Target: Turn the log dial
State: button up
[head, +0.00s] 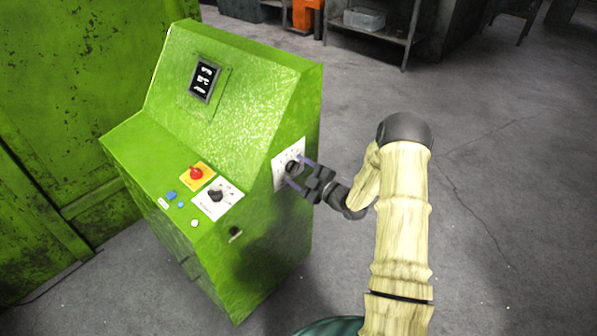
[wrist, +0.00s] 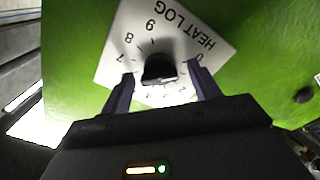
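The log dial is a black knob (wrist: 159,68) on a white plate (wrist: 130,28) marked "HEAT LOG" with numbers around it. In the wrist view the plate appears upside down. In the head view the knob (head: 292,167) and its plate (head: 290,150) are on the right side face of the green console (head: 225,130). My gripper (head: 297,172) is at this plate, its fingers apart on either side of the knob. In the wrist view the fingers of my gripper (wrist: 162,85) show a gap to the knob on both sides. The knob's lower part and some numbers are hidden.
The console's sloped front has a red button (head: 196,173) on a yellow plate, another black dial (head: 216,196) on a white plate, and small blue buttons. A small screen (head: 205,78) is above. A green wall (head: 60,120) stands at left. Grey floor (head: 480,200) is clear at right.

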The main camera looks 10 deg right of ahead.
jog(key=c, duration=0.9)
jog(key=shift+c, duration=0.2)
jog(key=shift+m, duration=0.4)
jog(key=m, duration=0.8)
jog(key=shift+m, duration=0.3)
jog(key=m+p, duration=0.1)
jog(key=m, duration=0.3)
jog(key=shift+m, duration=0.3)
jog(key=shift+m+p, duration=0.6)
jog(key=shift+m, duration=1.3)
